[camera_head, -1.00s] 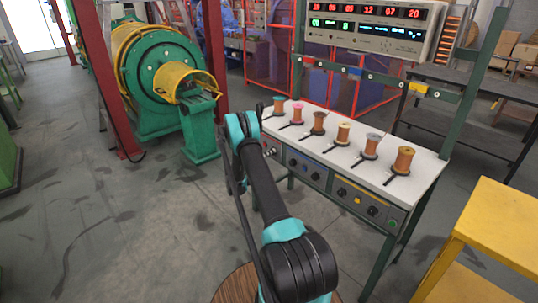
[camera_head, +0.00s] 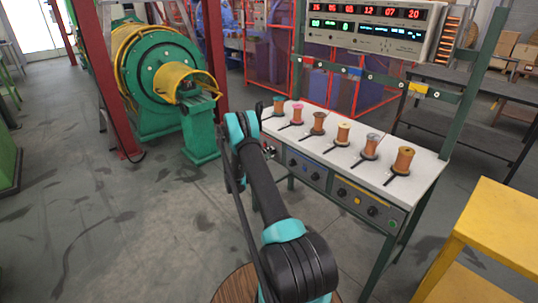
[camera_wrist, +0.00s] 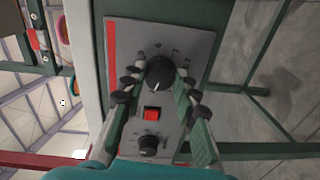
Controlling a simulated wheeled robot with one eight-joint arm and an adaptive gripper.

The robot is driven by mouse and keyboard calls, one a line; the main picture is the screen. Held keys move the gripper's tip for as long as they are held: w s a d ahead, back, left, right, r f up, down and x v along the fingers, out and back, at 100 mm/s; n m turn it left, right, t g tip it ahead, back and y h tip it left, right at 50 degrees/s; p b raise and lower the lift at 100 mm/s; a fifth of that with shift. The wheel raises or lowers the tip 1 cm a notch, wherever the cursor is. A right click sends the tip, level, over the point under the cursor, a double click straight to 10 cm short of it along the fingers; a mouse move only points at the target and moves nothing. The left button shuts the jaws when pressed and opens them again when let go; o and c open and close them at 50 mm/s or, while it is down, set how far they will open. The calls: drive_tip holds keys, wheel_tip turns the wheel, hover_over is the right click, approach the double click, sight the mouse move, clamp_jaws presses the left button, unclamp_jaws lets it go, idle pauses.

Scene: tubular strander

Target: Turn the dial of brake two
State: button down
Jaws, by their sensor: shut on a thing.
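In the wrist view a black dial (camera_wrist: 159,71) with a white pointer mark sits on a grey panel (camera_wrist: 193,45) with a red stripe. My gripper (camera_wrist: 160,84) has its two fingers on either side of this dial, shut on it. A second, smaller black dial (camera_wrist: 148,145) and a red square button (camera_wrist: 151,113) are on the same panel. I cannot read a brake number there. In the head view my arm hides most of the left-hand panel and the gripper at the bench front.
The bench (camera_head: 428,168) carries several wire spools, and its front has more panels with knobs (camera_head: 358,201). A display unit (camera_head: 368,25) hangs above it. A green machine (camera_head: 160,75) stands at the left; a yellow table (camera_head: 500,225) is at the right. Open floor lies left of my arm.

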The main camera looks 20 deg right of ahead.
drive_tip(key=shift+n, duration=0.6)
drive_tip(key=c, duration=1.2)
unclamp_jaws()
drive_tip(key=shift+o, duration=0.2)
drive_tip(key=shift+a, duration=0.1)
drive_tip(key=v, duration=1.1)
drive_tip(key=shift+a, duration=0.4)
drive_tip(key=shift+s, duration=0.1)
